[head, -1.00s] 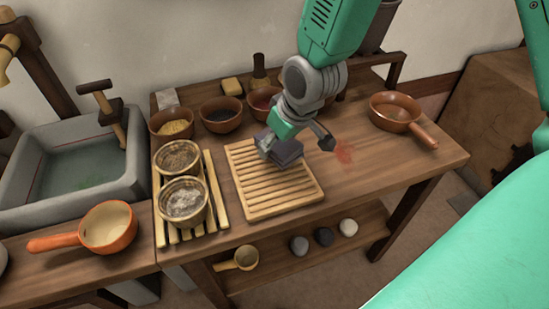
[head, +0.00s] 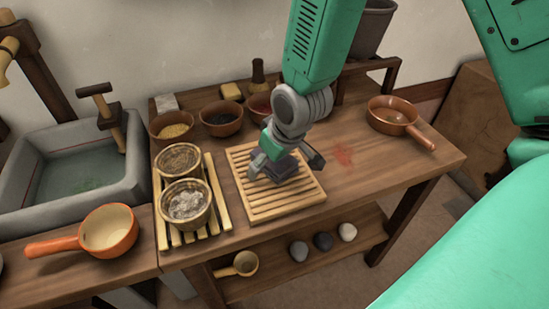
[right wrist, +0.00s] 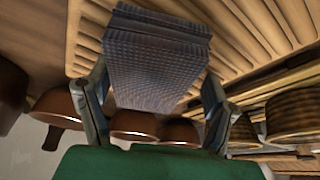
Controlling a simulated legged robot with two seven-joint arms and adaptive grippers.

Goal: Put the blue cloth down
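The blue cloth (head: 284,169) is a small folded, dark grey-blue stack. It is between the fingers of my right gripper (head: 288,163), over the middle of the slatted wooden rack (head: 302,200). In the right wrist view the ribbed cloth (right wrist: 157,65) fills the gap between the two fingers, which meet its sides. The slats (right wrist: 235,45) lie close behind it. I cannot tell whether the cloth touches the slats. My left gripper is not in view.
Two bowls (head: 186,203) stand on a narrower rack to the left. Several small bowls (head: 221,118) line the back. A brown pan (head: 393,115) stands at the right. The tabletop between the rack and pan is clear, apart from a red stain (head: 342,153).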

